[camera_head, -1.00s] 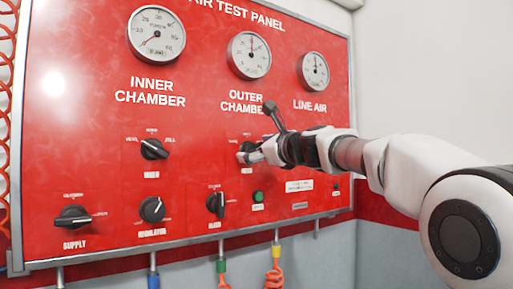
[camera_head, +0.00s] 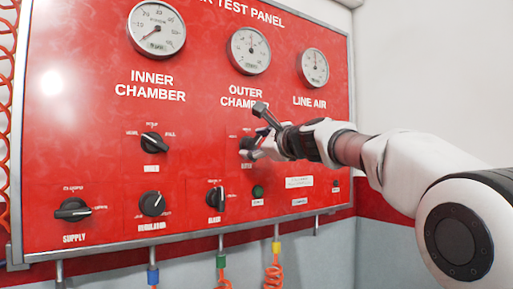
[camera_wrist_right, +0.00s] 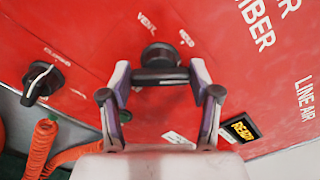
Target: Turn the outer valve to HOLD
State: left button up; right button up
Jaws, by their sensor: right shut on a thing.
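The outer valve is a black knob (camera_head: 246,143) on the red panel below the OUTER CHAMBER label, partly hidden by my right gripper (camera_head: 254,149) in the head view. In the right wrist view the knob (camera_wrist_right: 161,58) has a dark bar grip across it. My right gripper (camera_wrist_right: 160,76) has one fingertip at each end of this bar and is shut on it. A VENT label shows up and left of the knob, and a smaller blurred label up and right. I cannot tell which mark the knob points at. My left gripper is not in view.
The red panel also carries the inner knob (camera_head: 153,143), supply knob (camera_head: 73,210), regulator knob (camera_head: 152,204) and another black knob (camera_head: 215,199). A green button (camera_head: 258,191) sits below the outer valve. Orange coiled hoses (camera_head: 273,277) hang under the panel.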

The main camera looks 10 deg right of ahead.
jog(key=n+b, duration=0.1)
jog(key=n, duration=0.4)
jog(key=shift+f+b, duration=0.1)
jog(key=shift+b, duration=0.3)
jog(key=shift+n+b, duration=0.4)
jog(key=shift+n, duration=0.9)
jog(key=o, duration=0.9)
jog(key=shift+c, duration=0.2)
jog(key=shift+o, duration=1.4)
jog(key=shift+w+a, duration=0.1)
jog(key=shift+w, duration=0.05)
